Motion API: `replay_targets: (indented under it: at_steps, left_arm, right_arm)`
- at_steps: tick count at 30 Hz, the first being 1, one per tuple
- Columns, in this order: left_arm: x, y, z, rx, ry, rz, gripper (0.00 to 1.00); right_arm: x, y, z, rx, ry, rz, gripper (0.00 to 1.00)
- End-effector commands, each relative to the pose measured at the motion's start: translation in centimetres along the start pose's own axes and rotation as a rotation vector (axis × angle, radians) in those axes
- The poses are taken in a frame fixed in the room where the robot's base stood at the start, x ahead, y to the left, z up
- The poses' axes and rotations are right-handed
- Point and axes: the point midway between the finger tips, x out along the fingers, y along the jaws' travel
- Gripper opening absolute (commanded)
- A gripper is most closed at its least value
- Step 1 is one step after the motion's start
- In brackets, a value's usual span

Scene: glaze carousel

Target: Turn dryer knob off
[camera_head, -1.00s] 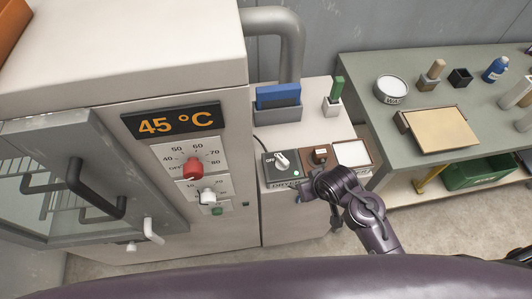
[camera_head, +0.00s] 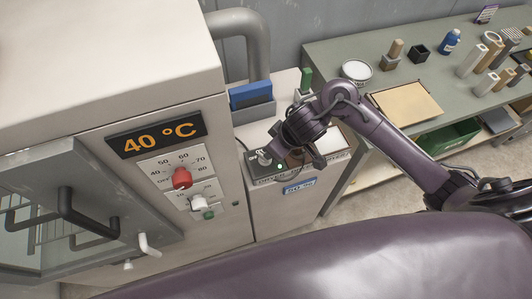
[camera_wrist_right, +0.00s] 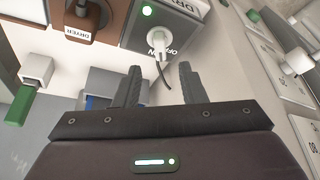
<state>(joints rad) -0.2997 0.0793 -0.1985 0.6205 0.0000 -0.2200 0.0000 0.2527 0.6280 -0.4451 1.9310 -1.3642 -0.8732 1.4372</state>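A dark control box (camera_head: 247,163) with a white knob (camera_head: 264,160), an OFF mark and a lit green lamp sits on the small cabinet. In the right wrist view the knob (camera_wrist_right: 159,40) is just beyond my fingertips, and the lamp (camera_wrist_right: 147,10) glows green. My right gripper (camera_wrist_right: 160,72) is open, with its fingers apart and nothing between them. In the head view my right gripper (camera_head: 276,148) is over the box and partly hides it. The knob's exact setting is hard to read. My left gripper is not in view.
Left is a large cabinet (camera_head: 115,75) with a 40 °C display (camera_head: 157,139), a red knob (camera_head: 181,178), a white knob (camera_head: 199,203) and a door handle (camera_head: 88,215). A green bench (camera_head: 330,60) with several items stands right.

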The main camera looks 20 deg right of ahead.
Motion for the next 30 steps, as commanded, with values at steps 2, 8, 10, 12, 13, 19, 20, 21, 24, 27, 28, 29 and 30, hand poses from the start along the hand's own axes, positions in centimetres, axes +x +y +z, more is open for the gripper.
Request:
replay_targets:
  at_steps: [2,8,10,12,13,19,20,21,24,27,28,29,30]
  left_arm:
    - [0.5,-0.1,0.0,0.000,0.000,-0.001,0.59]
    - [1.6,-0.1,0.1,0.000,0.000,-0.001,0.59]
    - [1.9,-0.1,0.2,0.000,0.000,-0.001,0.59]
    - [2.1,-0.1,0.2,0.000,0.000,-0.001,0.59]
    - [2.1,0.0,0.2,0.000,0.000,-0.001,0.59]
    - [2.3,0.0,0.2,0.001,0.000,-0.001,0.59]
    - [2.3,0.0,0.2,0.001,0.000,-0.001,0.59]
    - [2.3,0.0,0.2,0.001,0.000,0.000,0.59]
    - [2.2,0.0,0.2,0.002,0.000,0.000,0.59]
    - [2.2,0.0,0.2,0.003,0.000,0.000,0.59]
    - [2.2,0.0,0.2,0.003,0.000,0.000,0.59]
    - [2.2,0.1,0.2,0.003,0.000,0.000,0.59]
    - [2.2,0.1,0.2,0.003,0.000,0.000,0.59]
  right_arm:
    - [1.1,-0.1,0.2,0.003,-0.005,-0.003,0.37]
    - [4.5,-0.1,0.2,0.003,-0.003,-0.002,0.37]
    - [5.5,-0.1,0.2,0.002,-0.003,-0.002,0.37]
    - [6.3,-0.1,0.1,0.002,-0.002,-0.002,0.37]
    - [6.6,-0.1,0.1,0.002,-0.002,-0.002,0.37]
    - [7.5,-0.1,0.1,0.001,-0.001,0.000,0.37]
    - [7.5,-0.1,0.1,0.001,0.000,0.000,0.37]
    - [7.5,-0.1,0.1,0.001,0.000,0.000,0.37]
    - [7.5,-0.1,0.1,0.001,0.000,0.000,0.37]
    - [7.5,-0.1,0.1,0.001,0.000,-0.001,0.29]
    - [7.5,-0.1,0.1,0.001,0.000,-0.001,0.26]
    - [7.5,-0.1,0.1,0.001,0.000,-0.001,0.22]
    - [7.5,-0.1,0.1,0.001,0.000,-0.001,0.16]
